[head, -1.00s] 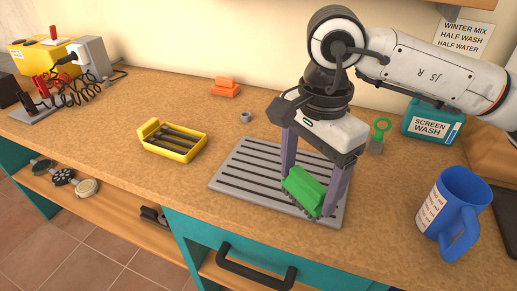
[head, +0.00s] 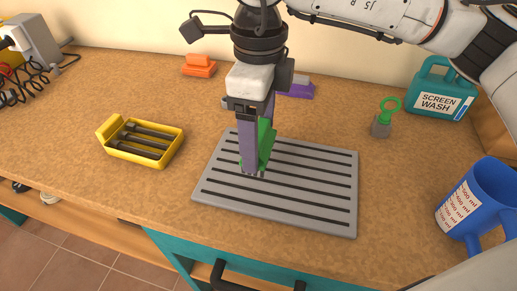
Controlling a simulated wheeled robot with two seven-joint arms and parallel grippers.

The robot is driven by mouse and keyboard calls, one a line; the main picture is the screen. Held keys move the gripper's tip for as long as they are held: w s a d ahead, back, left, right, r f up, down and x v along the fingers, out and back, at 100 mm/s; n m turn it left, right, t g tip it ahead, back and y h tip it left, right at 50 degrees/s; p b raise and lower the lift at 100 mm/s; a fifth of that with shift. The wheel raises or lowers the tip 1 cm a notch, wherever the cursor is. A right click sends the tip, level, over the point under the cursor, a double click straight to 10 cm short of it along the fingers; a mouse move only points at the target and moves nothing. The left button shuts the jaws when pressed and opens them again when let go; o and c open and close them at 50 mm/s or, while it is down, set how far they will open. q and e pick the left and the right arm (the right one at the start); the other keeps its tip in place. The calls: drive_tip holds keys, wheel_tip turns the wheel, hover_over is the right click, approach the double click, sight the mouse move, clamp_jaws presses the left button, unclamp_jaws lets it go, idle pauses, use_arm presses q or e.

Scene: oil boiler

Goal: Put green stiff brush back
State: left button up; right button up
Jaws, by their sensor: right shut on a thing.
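The green stiff brush (head: 267,143) is held in my right gripper (head: 252,168), whose near purple finger hides part of it. The gripper points down, and the brush is over the back left part of the grey slotted mat (head: 320,225). I cannot tell whether the brush touches the mat. My left gripper is not in view.
A yellow tray (head: 119,150) with dark tools is left of the mat. A small block with a green ring (head: 382,125), a teal screen wash can (head: 441,90) and a blue jug (head: 478,205) are on the right. The bench between the orange and purple brushes is partly clear.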

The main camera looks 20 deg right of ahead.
drive_tip(key=shift+f+b, duration=0.3)
drive_tip(key=shift+f, duration=2.15)
drive_tip(key=o, duration=1.1)
drive_tip(key=shift+r, duration=0.1)
drive_tip(key=shift+r, duration=0.1)
wheel_tip(320, 180, up, 12)
drive_tip(key=shift+r+p, duration=0.1)
drive_tip(key=shift+p, duration=0.35)
